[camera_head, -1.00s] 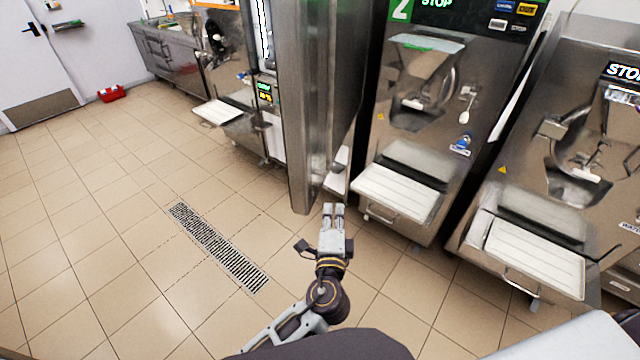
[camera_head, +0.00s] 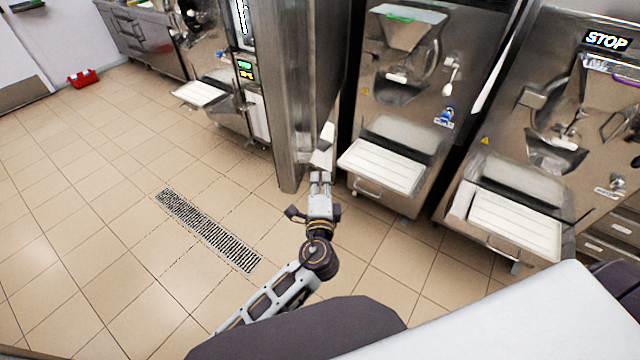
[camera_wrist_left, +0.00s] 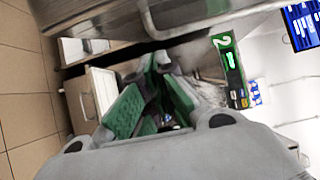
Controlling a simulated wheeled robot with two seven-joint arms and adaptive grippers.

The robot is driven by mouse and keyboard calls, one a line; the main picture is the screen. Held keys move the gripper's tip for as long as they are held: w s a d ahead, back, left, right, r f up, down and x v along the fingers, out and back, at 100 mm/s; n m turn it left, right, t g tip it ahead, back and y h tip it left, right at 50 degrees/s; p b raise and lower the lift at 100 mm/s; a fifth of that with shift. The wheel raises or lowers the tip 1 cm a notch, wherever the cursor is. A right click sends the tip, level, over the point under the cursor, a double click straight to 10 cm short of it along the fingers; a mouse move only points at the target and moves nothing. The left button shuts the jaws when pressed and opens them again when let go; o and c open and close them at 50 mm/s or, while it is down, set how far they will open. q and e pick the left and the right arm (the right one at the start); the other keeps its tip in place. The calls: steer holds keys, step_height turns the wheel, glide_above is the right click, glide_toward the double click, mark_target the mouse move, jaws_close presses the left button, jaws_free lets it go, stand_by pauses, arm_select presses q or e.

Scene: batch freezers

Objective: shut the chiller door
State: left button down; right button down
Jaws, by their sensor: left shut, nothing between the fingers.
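The chiller door (camera_head: 283,100) is a tall steel panel that stands open, edge-on to me, sticking out between the machines in the head view. My left gripper (camera_head: 320,178) is shut and empty, low beside the right side of the door's bottom end. I cannot tell whether it touches the door. In the left wrist view the gripper (camera_wrist_left: 158,68) shows its green finger pads together, with a steel panel (camera_wrist_left: 105,18) across the top, probably the door. The chiller's opening is mostly hidden behind the door. My right gripper is not in view.
A batch freezer (camera_head: 400,110) with a white tray (camera_head: 382,166) stands close right of the gripper. Another freezer (camera_head: 570,110) stands further right. A machine with a white tray (camera_head: 200,93) is left of the door. A floor drain (camera_head: 208,228) lies in open tiled floor at left.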

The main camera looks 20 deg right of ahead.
mark_target(307, 151)
arm_select(q)
steer(key=shift+w+a+p, duration=0.2)
steer(key=shift+w+p, duration=0.3)
steer(key=shift+w, duration=0.95)
steer(key=shift+w+a+p, duration=0.2)
steer(key=shift+w+p, duration=0.25)
steer(key=shift+w, duration=0.95)
steer(key=shift+w+a+p, duration=0.2)
steer(key=shift+w+p, duration=0.3)
steer(key=shift+w, duration=0.95)
steer(key=shift+w+a, duration=0.1)
steer(key=shift+a, duration=0.05)
